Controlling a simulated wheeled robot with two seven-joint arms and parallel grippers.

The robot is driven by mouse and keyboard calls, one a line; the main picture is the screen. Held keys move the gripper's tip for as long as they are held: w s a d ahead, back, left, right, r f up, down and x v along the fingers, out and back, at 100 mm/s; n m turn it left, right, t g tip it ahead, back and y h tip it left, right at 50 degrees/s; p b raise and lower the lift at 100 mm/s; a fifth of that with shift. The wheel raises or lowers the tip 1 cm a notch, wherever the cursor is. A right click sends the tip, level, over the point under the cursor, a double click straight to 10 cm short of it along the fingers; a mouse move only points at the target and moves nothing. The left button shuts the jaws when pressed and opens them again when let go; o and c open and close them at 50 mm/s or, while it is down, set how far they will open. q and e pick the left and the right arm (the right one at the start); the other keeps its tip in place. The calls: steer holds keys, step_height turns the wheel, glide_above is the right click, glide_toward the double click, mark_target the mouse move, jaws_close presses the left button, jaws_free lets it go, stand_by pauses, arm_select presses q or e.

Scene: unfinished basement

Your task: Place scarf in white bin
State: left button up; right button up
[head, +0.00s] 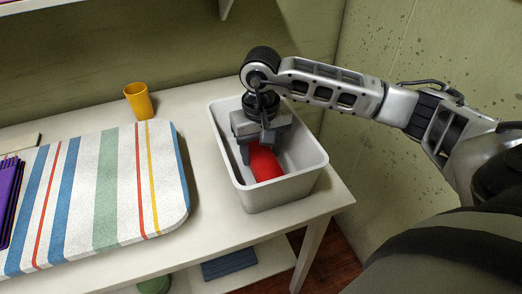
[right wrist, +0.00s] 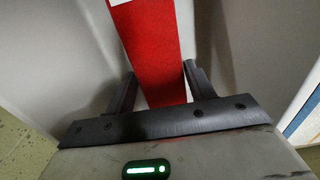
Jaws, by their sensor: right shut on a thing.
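The white bin (head: 298,186) stands on the table near its right end. A red scarf (head: 265,164) is inside the bin, below my right gripper (head: 259,150). In the right wrist view the scarf (right wrist: 150,45) shows as a red strip with a white patch at its top edge, running between the fingers of my right gripper (right wrist: 158,92). My right gripper points down into the bin and is shut on the scarf. The bin's pale walls (right wrist: 60,50) surround it there. The fingertips are partly hidden in the head view. My left gripper is not in view.
A striped board or mat (head: 105,185) covers the table left of the bin. A yellow cup (head: 139,100) stands behind it, and purple items (head: 9,195) lie at the far left. The wall is close on the right. A lower shelf holds a dark blue item (head: 229,264).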

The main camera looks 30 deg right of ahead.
steer(key=shift+f, duration=0.4)
steer(key=shift+f, duration=0.1)
steer(key=shift+f+b, duration=0.15)
steer(key=shift+b, duration=0.15)
steer(key=o, duration=1)
